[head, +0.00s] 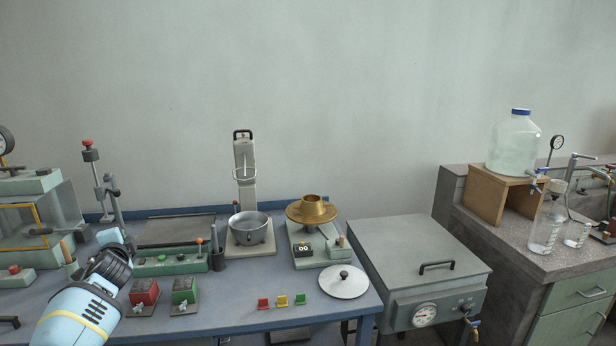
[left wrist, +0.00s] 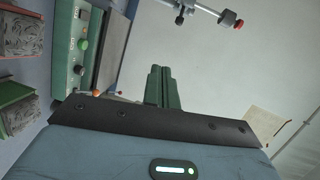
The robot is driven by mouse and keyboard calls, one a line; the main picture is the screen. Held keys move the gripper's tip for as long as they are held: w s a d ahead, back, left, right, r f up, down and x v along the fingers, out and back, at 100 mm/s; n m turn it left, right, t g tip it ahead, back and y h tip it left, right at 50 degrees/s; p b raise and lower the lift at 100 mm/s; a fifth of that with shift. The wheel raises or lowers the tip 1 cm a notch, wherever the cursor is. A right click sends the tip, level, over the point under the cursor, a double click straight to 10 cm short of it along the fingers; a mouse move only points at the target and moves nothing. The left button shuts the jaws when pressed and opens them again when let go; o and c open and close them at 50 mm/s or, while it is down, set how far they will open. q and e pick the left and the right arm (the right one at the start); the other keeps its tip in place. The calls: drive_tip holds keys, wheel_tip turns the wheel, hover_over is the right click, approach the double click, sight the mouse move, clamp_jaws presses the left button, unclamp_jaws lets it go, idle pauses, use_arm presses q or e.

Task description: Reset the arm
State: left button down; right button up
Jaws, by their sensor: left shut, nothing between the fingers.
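My left arm (head: 85,305) comes in from the lower left of the head view and reaches over the left part of the blue bench (head: 245,320). In the left wrist view my left gripper (left wrist: 158,72) shows its two green fingers pressed together, with nothing between them. It is above the bench, apart from the things on it. In the head view the arm's dark wrist end largely hides the fingers. My right gripper is in neither view.
Close right of the arm are a red block (head: 144,292), a green block (head: 184,290) and a green control box (head: 168,264). A stand with a red knob (head: 88,144) rises behind. A metal pot (head: 250,228) and brass dish (head: 311,209) stand farther right.

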use_arm(q)
drive_tip(key=s+d+f+n+g+h, duration=0.1)
drive_tip(key=s+d+f+h, duration=0.1)
drive_tip(key=s+d+f, duration=0.65)
drive_tip(key=s+d+f+g+h, duration=0.15)
drive_tip(key=s+d+f, duration=0.4)
drive_tip(key=f, duration=0.55)
drive_tip(key=s+d+f+n+h, duration=0.1)
drive_tip(key=s+d+f+h, duration=0.2)
drive_tip(key=s+d+f, duration=0.45)
drive_tip(key=s+d+f+n+g+h, duration=0.1)
drive_tip(key=s+d+f+n, duration=0.1)
drive_tip(key=s, duration=0.9)
drive_tip(key=s+d+f+n+g+h, duration=0.1)
drive_tip(key=s+d, duration=0.4)
drive_tip(key=s, duration=0.7)
drive_tip(key=s+d+f+n+g+h, duration=0.1)
drive_tip(key=s+d+f+n, duration=0.3)
drive_tip(key=s, duration=0.7)
drive_tip(key=shift+s+d+p, duration=0.15)
drive_tip(key=shift+p, duration=0.2)
